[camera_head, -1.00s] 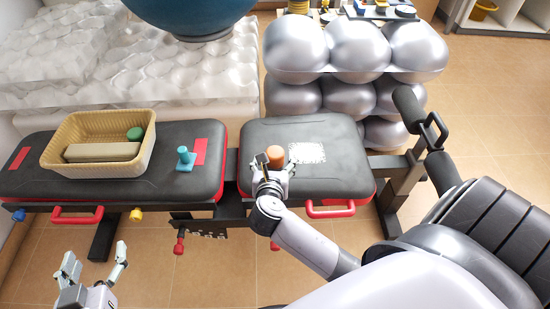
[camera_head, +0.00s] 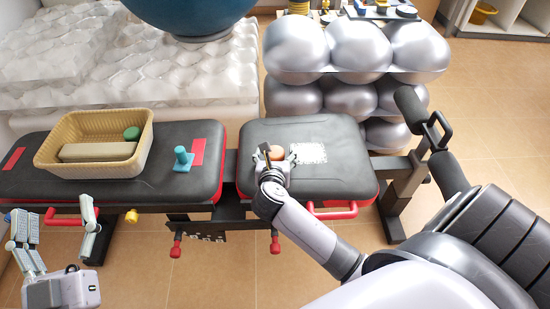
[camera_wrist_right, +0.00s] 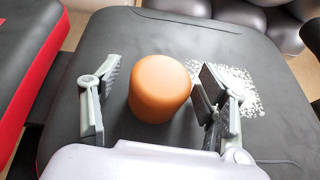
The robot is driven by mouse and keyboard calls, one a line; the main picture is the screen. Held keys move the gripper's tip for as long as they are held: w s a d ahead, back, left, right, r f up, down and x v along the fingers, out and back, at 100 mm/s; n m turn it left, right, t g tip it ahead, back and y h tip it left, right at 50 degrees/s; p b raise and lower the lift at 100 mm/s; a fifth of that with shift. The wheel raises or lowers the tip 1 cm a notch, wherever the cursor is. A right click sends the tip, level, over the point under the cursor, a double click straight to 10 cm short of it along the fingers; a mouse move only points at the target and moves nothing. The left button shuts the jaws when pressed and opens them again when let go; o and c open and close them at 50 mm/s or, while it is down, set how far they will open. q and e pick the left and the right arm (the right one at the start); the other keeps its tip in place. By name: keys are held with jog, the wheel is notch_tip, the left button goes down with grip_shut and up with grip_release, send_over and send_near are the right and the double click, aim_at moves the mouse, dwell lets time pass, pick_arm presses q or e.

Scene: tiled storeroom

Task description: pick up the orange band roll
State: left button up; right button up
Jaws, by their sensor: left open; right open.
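The orange band roll (camera_wrist_right: 158,88) stands upright on the black padded bench seat (camera_head: 345,178). In the right wrist view it sits between the two open fingers of my right gripper (camera_wrist_right: 153,100), nearer the right finger, with a gap on the left. In the head view my right gripper (camera_head: 275,162) is over the seat, and the roll (camera_head: 277,152) shows just beyond it, partly hidden by the gripper. My left gripper (camera_head: 55,228) is open and empty, in front of the bench's left part.
A tan basket (camera_head: 48,156) holding a beige block (camera_head: 98,151) and a green roll (camera_head: 132,133) stands on the left pad. A teal peg-like object (camera_head: 183,158) stands beside a red patch. A white speckled patch (camera_head: 310,153) lies right of the roll. Silver balls (camera_head: 295,45) are behind.

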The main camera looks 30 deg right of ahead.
jog(key=shift+c, duration=0.3)
jog(key=c, duration=1.2)
